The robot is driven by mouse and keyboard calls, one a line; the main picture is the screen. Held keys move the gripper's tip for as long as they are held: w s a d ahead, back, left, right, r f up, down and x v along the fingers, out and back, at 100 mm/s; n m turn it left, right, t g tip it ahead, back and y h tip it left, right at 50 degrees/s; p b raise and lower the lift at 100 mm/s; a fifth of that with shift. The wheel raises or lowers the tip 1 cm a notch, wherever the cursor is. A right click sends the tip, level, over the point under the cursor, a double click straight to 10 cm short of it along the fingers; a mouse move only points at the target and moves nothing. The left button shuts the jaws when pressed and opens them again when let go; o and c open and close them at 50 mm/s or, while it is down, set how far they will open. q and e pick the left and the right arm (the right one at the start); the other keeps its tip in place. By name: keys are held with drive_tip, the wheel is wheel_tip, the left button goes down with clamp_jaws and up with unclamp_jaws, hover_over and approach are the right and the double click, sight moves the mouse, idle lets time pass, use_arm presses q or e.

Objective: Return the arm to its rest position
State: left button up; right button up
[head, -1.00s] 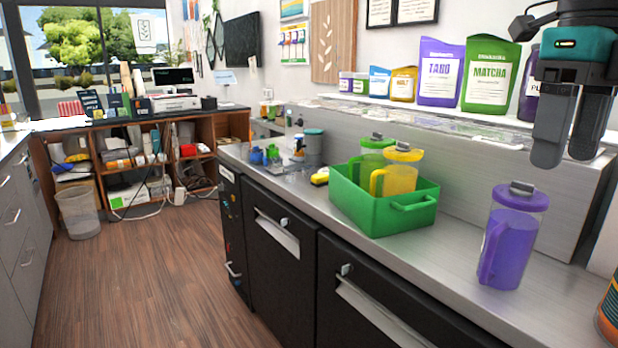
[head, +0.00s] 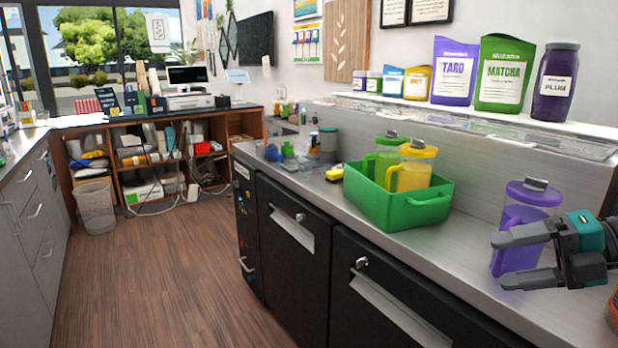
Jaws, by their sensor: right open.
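My right gripper (head: 512,258) is at the right of the head view, its two dark fingers pointing left and spread apart. It is open and empty. The fingers overlap the purple pitcher (head: 527,212) in the picture, one across its upper part and one low in front of it. The pitcher stands upright on the steel counter, partly hidden by the gripper. Whether the fingers touch it I cannot tell. My left gripper is not in view.
A green bin (head: 408,208) on the counter (head: 465,272) holds a green pitcher (head: 380,160) and a yellow pitcher (head: 414,170). A shelf (head: 480,112) behind carries pouches and a plum jar (head: 556,85). An orange-and-dark container (head: 613,308) is cut off at the right edge. The floor at left is clear.

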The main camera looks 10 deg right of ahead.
drive_tip(key=s+a+f+m+t+h, duration=0.25)
drive_tip(key=f+m+t, duration=0.25)
drive_tip(key=f+m, duration=0.6)
drive_tip(key=s+a+f+m+t+h, duration=0.1)
drive_tip(key=f+m+t+h, duration=0.3)
drive_tip(key=f+m, duration=0.6)
drive_tip(key=s+a+f+m+g+h, duration=0.3)
drive_tip(key=s+a+f+m, duration=0.5)
drive_tip(key=a+f, duration=0.5)
drive_tip(key=shift+s+a+f+g, duration=0.2)
drive_tip(key=shift+s+f+g, duration=0.3)
drive_tip(key=shift+s+g, duration=0.2)
